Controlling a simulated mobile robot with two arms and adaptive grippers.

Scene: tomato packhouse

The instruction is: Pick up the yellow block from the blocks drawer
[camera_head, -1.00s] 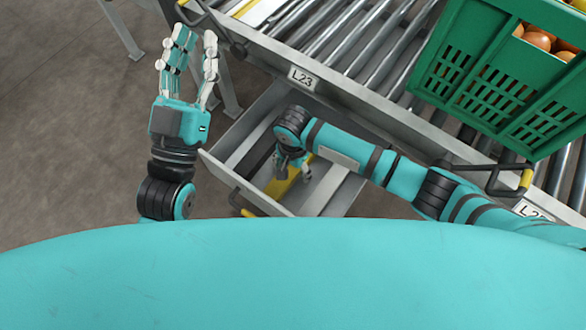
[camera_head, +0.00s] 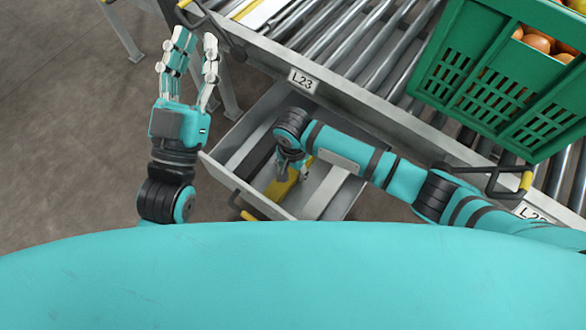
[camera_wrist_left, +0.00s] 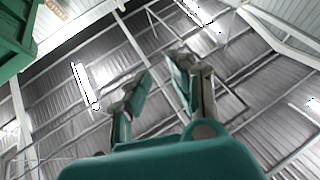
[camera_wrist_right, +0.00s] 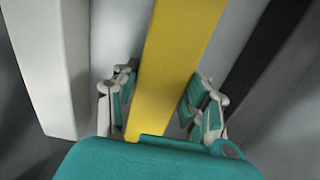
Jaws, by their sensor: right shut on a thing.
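The yellow block (camera_head: 280,190) lies in the open drawer (camera_head: 222,174) under the conveyor. In the right wrist view the yellow block (camera_wrist_right: 180,50) runs long through the middle of the picture. My right gripper (camera_head: 294,170) reaches down into the drawer and is shut on the block. In its wrist view the fingers (camera_wrist_right: 163,92) stand on both sides of it. The block's far end is out of that view. My left gripper (camera_head: 194,52) is raised left of the drawer, fingers spread and empty, and also shows in its own wrist view (camera_wrist_left: 160,72).
A pale bar (camera_wrist_right: 48,60) and a dark bar (camera_wrist_right: 272,55) flank the block in the right wrist view. The roller conveyor (camera_head: 345,45) stands behind the drawer. A green crate (camera_head: 490,90) with tomatoes sits on it. The floor at left (camera_head: 70,130) is clear.

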